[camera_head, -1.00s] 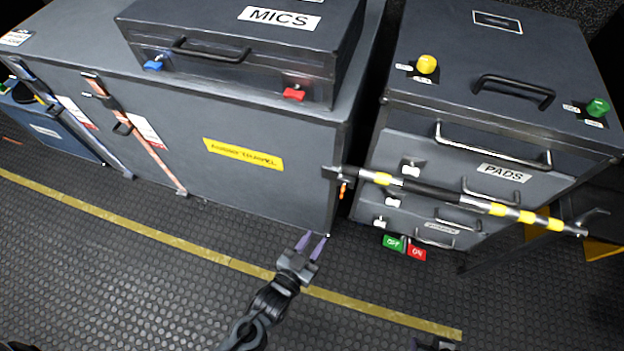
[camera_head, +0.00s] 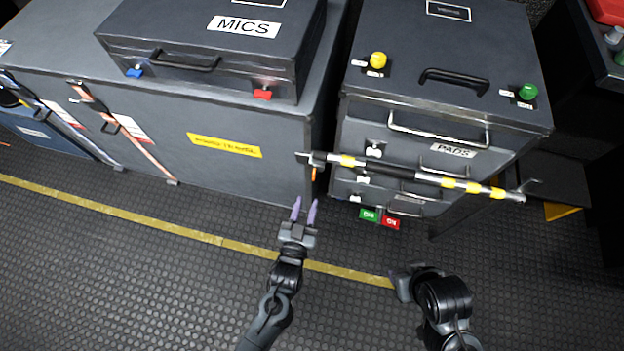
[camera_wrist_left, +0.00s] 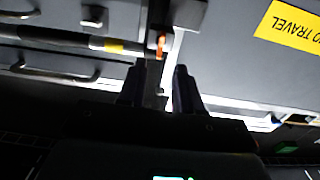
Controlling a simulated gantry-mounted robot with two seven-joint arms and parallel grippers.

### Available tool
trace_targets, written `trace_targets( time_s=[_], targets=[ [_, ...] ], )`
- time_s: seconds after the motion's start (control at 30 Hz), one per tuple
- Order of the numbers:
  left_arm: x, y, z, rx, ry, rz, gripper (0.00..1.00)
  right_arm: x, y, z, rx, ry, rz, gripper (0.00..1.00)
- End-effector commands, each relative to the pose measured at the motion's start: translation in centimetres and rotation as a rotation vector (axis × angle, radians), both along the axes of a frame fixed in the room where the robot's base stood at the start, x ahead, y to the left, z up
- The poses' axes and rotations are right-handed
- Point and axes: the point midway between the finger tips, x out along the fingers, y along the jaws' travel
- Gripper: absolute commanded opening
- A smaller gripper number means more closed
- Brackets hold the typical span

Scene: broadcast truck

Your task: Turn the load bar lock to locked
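The load bar (camera_head: 400,175), a black and silver pole with yellow bands, runs across the front of the drawer case from the grey trunk's right corner. A small orange lever (camera_head: 314,173), which looks like its lock, hangs below the bar's left end. It also shows in the left wrist view (camera_wrist_left: 160,44), pointing along the gap between the fingers. My left gripper (camera_head: 305,207) is open and empty, its purple fingers just below the lever and apart from it. The left wrist view shows both dark fingers (camera_wrist_left: 159,85) spread. My right arm is at lower right; its fingers cannot be made out.
The grey trunk (camera_head: 230,175) carries the MICS case (camera_head: 215,50). The drawer case (camera_head: 455,85) has yellow and green knobs on top. Green and red tags (camera_head: 380,218) sit at its foot. The dark floor (camera_head: 150,280) in front is clear.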

Motion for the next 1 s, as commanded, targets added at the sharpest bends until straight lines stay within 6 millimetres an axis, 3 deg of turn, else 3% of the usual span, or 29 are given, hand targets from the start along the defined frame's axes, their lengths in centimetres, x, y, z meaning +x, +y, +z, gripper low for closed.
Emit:
trace_targets(
  time_s=[0.2,0.5,0.97,1.0],
  targets=[
    [3.7,-0.8,-0.3,0.0,-0.004,0.001,0.34,0.0,-0.2,-2.0,-0.007,0.001,0.002,0.43],
    [7.2,-1.6,-0.2,0.001,-0.002,0.0,0.34,0.0,-0.4,-3.4,-0.016,0.0,0.007,0.43],
    [8.0,-1.8,0.0,0.001,0.0,0.0,0.34,0.0,-0.3,-3.5,-0.011,-0.001,0.004,0.43],
    [8.0,-1.8,0.0,0.001,0.0,0.0,0.28,0.0,-0.3,-3.5,-0.009,0.0,0.003,0.43]
  ],
)
